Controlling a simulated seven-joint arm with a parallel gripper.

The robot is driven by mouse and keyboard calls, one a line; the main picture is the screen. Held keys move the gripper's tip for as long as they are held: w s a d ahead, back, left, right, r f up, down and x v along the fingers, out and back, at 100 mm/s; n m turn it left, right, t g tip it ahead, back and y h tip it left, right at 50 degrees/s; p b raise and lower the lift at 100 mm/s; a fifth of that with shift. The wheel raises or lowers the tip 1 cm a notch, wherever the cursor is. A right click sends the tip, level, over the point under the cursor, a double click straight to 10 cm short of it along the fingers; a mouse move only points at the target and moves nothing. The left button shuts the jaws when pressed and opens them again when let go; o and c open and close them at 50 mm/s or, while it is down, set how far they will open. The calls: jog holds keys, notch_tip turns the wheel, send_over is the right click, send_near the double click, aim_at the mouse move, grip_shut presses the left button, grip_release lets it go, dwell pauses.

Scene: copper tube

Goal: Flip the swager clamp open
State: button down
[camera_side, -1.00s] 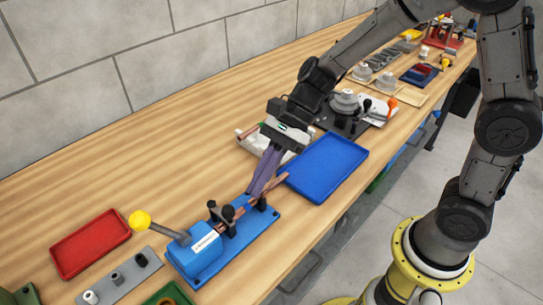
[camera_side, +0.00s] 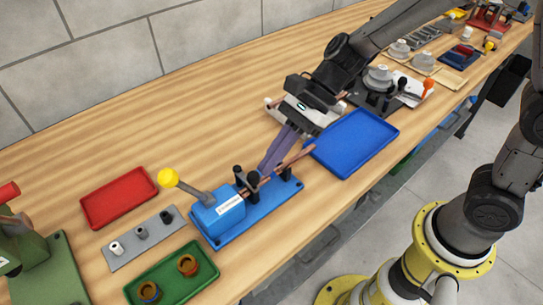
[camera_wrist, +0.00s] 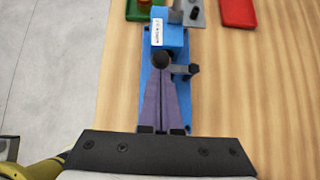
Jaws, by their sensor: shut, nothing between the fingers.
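The blue swager (camera_side: 220,211) stands on a blue base plate (camera_side: 262,218), with a grey lever ending in a yellow ball (camera_side: 169,178) at its left. Its black clamp (camera_side: 252,181) stands beside the swager body; a round black knob (camera_wrist: 161,60) and a dark side post (camera_wrist: 186,69) show in the wrist view. The copper tube (camera_side: 297,158) runs along the base to the clamp; the fingers hide it in the wrist view. My gripper (camera_side: 264,171) is shut and empty, its purple fingertips (camera_wrist: 161,74) right at the knob. I cannot tell whether they touch it.
A blue tray (camera_side: 354,142) lies behind the swager to the right. A red tray (camera_side: 119,197), a grey plate with pegs (camera_side: 140,236) and a green tray (camera_side: 172,274) with rings lie left and front. Wood is bare behind the swager.

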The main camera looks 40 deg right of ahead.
aim_at(259, 178)
jog(key=shift+s+a+m+t, duration=0.15)
jog(key=shift+m+t, duration=0.15)
jog(key=shift+s+a+m+t, duration=0.35)
jog(key=shift+a+m+t, duration=0.3)
jog(key=shift+m, duration=0.25)
jog(key=m+t, duration=0.1)
jog(key=a+m+t+h, duration=0.1)
jog(key=shift+s+a+m, duration=0.2)
jog(key=shift+s+m, duration=0.05)
jog(key=shift+m, duration=0.05)
jog(key=shift+a+m+t+h, duration=0.4)
jog(key=shift+a+m+t, duration=0.15)
jog(key=shift+m, duration=0.35)
jog(key=a+m+t+h, duration=0.1)
jog(key=a+m+h, duration=0.1)
jog(key=m, duration=0.1)
jog(key=shift+w+t, duration=0.15)
jog(key=shift+t, duration=0.25)
jog(key=shift+w+a, duration=0.35)
jog(key=shift+a, duration=0.2)
jog(key=shift+w+a, duration=0.35)
jog(key=shift+a, duration=0.2)
jog(key=shift+w+a, duration=0.5)
jog(key=shift+w, duration=0.05)
jog(key=shift+w+a, duration=0.1)
